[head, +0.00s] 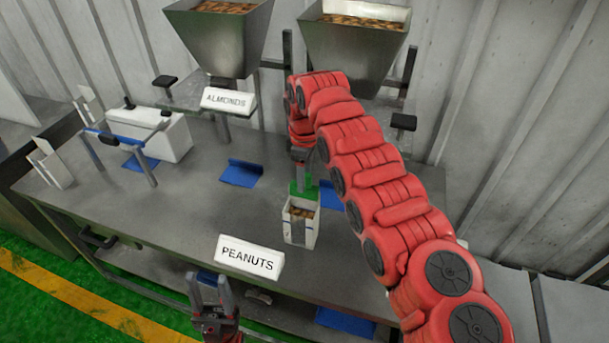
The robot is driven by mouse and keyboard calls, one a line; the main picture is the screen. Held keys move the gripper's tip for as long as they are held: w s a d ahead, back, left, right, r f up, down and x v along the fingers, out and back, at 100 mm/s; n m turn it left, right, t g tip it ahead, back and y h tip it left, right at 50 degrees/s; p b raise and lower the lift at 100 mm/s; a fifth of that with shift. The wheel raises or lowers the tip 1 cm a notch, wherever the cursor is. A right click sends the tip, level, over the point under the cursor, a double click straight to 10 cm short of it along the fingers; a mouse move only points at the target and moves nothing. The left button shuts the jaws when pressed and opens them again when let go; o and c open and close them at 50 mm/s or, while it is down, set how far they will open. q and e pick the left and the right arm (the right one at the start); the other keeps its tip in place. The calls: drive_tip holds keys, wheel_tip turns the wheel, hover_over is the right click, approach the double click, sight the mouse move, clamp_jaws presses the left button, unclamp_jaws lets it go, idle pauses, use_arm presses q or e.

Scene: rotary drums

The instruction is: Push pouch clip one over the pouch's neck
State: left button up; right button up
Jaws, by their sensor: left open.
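A white pouch (299,228), open at the top with brown nuts inside, stands upright on the steel table behind the PEANUTS sign. A green piece (301,191), perhaps the pouch clip, shows at the pouch's back upper edge. I cannot tell whether it is around the neck or only behind it. My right gripper (300,172) points down directly above the green piece; its fingertips are too small and partly hidden to show whether they hold it. My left gripper (211,291) is open and empty, low in front of the table, apart from the pouch.
The PEANUTS sign (250,259) is near the table's front edge. Two steel hoppers, one left (222,42) and one right (352,45), stand behind. Blue pieces (241,173) lie on the table. A white box (160,132) and blue-barred frame (112,136) are left. The table's left-front area is clear.

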drive_tip(key=shift+r, duration=0.15)
drive_tip(key=shift+r, duration=0.3)
wheel_tip(320, 180, up, 5)
drive_tip(key=shift+a+f+p, duration=0.1)
drive_tip(key=shift+f+p, duration=0.05)
drive_tip(key=shift+p, duration=0.15)
wheel_tip(320, 180, up, 12)
drive_tip(key=p, duration=1.1)
drive_tip(key=shift+s+f, duration=0.1)
drive_tip(key=shift+f, duration=0.1)
